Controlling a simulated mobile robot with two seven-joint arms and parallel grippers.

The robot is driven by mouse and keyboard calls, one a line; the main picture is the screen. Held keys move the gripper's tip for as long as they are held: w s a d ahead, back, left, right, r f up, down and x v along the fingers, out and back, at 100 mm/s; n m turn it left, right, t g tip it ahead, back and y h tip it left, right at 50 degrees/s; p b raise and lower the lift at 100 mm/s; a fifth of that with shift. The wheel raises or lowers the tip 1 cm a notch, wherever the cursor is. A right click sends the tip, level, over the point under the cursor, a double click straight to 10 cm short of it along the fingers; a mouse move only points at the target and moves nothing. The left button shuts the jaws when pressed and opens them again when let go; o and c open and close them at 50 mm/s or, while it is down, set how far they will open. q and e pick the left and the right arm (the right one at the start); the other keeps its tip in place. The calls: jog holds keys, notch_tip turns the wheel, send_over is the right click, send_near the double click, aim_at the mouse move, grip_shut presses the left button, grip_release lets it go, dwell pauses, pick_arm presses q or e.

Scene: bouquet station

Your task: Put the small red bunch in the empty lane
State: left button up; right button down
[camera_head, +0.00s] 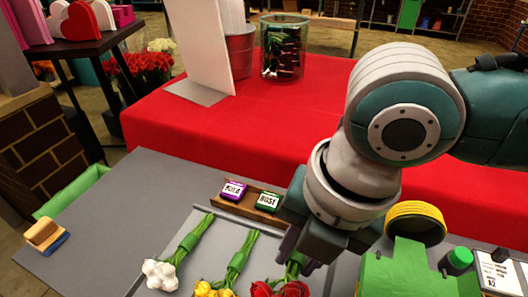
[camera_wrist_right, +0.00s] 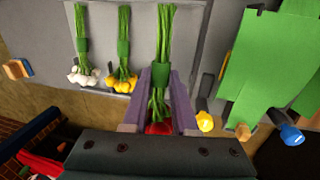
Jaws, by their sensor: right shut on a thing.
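The small red bunch (camera_head: 280,290) has red blooms and green stems and shows at the bottom edge of the head view. My right gripper (camera_head: 298,258) is shut on its stems, with its arm above. In the right wrist view the stems of the red bunch (camera_wrist_right: 165,35) run between the purple fingers (camera_wrist_right: 167,95), and its blooms are mostly hidden by the gripper. The grey tray (camera_head: 225,212) has lanes holding a white bunch (camera_head: 160,274) and a yellow bunch (camera_head: 215,289). The red bunch is to the right of the yellow one; I cannot tell whether it touches the tray.
Purple (camera_head: 233,190) and green (camera_head: 268,201) labelled blocks sit in a wooden holder behind the tray. A wooden-and-blue block (camera_head: 46,236) lies at the left table edge. Green sheets (camera_wrist_right: 262,65) and a tape roll (camera_head: 416,222) are to the right.

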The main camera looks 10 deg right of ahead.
jog(key=shift+d+f+b, duration=0.15)
jog(key=shift+f+b, duration=0.55)
jog(key=shift+f, duration=0.05)
notch_tip(320, 180, down, 3)
jog(key=b, duration=0.3)
jog(key=shift+f+b, duration=0.15)
jog(key=shift+b, duration=0.25)
jog(key=shift+f+b, duration=0.65)
jog(key=shift+f, duration=0.8)
jog(key=shift+f, duration=0.1)
jog(key=shift+f+p, duration=0.2)
jog(key=shift+p, duration=0.1)
jog(key=c, duration=0.6)
grip_release()
jog(key=shift+o, duration=0.2)
